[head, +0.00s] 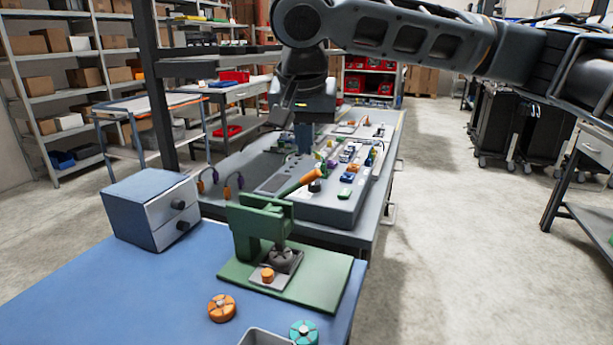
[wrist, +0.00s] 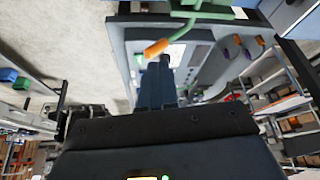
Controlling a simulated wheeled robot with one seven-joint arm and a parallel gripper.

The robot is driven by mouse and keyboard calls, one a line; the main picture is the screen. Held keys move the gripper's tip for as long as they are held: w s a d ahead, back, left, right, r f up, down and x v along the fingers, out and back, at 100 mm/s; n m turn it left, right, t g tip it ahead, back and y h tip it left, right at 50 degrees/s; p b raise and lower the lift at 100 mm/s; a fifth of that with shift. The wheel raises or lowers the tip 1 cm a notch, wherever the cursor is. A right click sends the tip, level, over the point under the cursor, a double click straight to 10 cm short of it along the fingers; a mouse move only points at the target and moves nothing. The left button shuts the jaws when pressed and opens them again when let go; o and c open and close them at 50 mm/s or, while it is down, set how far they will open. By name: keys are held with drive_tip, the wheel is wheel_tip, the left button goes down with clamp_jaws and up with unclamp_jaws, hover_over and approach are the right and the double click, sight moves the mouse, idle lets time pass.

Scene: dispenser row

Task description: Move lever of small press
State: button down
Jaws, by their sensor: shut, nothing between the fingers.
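The small press (head: 265,230) is green and stands on a green base plate on the blue-topped table. Its lever (head: 308,182) has an orange grip that points up and to the right. In the wrist view the lever's orange grip (wrist: 157,47) shows beyond my fingertips at the end of a green rod. My gripper (head: 303,140) is shut and empty, pointing down behind the press, over the grey bench. In the wrist view my gripper (wrist: 155,68) has its fingers together, and the grip appears apart from them.
A blue-grey drawer box (head: 140,215) stands left of the press. An orange round part (head: 222,308), a teal one (head: 303,332) and a grey tray (head: 265,338) lie in front. A control panel (head: 335,205) with several small coloured pieces sits behind. Open floor lies to the right.

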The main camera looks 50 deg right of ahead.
sight(313, 172)
drive_tip(key=shift+s+d+r, duration=0.15)
drive_tip(key=shift+s+d, duration=0.1)
drive_tip(key=shift+d, duration=0.2)
drive_tip(key=b+x, duration=0.4)
drive_tip(key=x, duration=0.1)
drive_tip(key=shift+f, duration=0.25)
drive_tip(key=shift+w+d+f+b, duration=0.15)
drive_tip(key=shift+d+f+b, duration=0.25)
drive_tip(key=shift+f, duration=0.25)
drive_tip(key=shift+s+a+f+b, duration=0.15)
drive_tip(key=shift+s+a+f, duration=0.25)
drive_tip(key=shift+a, duration=0.2)
drive_tip(key=shift+s+a+f+b, duration=0.15)
drive_tip(key=shift+s+a+f, duration=0.2)
drive_tip(key=shift+a+f, duration=0.25)
